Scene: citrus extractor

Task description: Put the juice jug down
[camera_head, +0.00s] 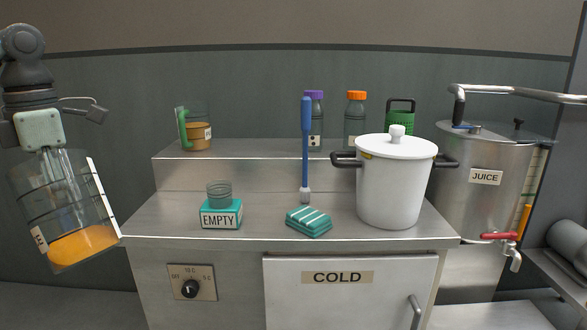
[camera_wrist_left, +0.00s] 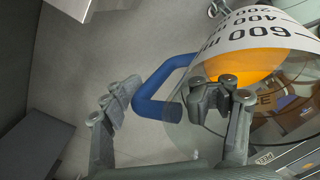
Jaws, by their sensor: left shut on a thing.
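The juice jug (camera_head: 68,205) is a clear measuring jug with a white scale strip and orange juice in its bottom. It hangs tilted in the air at the left of the head view, beside the left edge of the steel counter (camera_head: 150,225). My left gripper (camera_head: 47,152) is at the top of the jug and shut on it. In the left wrist view the jug (camera_wrist_left: 265,62) shows with its blue handle (camera_wrist_left: 158,98) between the fingers of my left gripper (camera_wrist_left: 170,98). The exact contact is hard to see. My right gripper is not in view.
The counter holds an EMPTY-labelled teal box (camera_head: 221,215), a striped sponge (camera_head: 309,222), a blue brush (camera_head: 306,145) and a white pot (camera_head: 392,190). A green-handled jug (camera_head: 197,132) and bottles stand on the raised shelf. A JUICE tank (camera_head: 480,195) stands right. The counter's front left is bare.

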